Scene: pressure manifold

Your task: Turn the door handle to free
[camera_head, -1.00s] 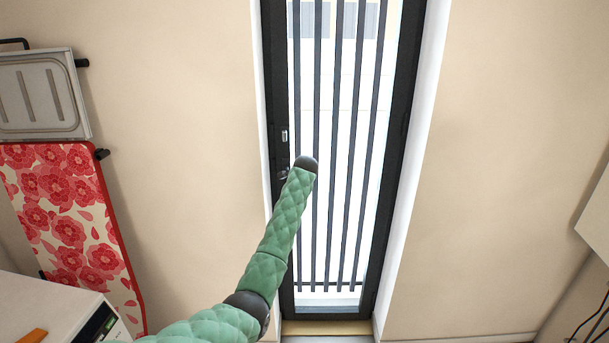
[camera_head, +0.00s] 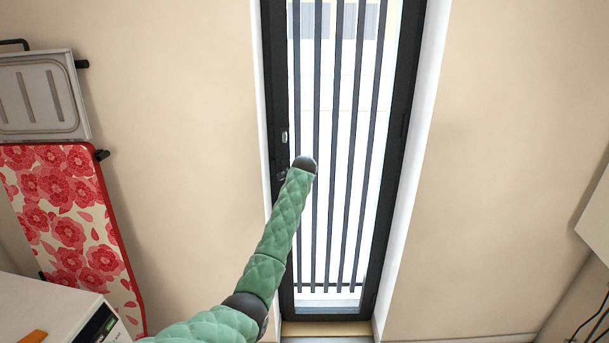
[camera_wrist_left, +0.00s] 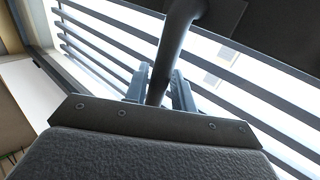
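The dark door handle (camera_wrist_left: 178,35) shows in the left wrist view as a bent round bar coming from the door frame at the top. Its grip runs down between the two fingers of my left gripper (camera_wrist_left: 161,75), which look closed around it. In the head view my green left arm reaches up to the left side of the barred glass door (camera_head: 396,120). The arm's end covers most of the gripper and handle there. A small light fitting (camera_head: 284,137) sits on the door frame just above. My right gripper is not in view.
A folded step (camera_head: 45,95) and a red floral ironing board (camera_head: 70,220) are against the left wall. A white appliance (camera_head: 50,310) stands at the lower left.

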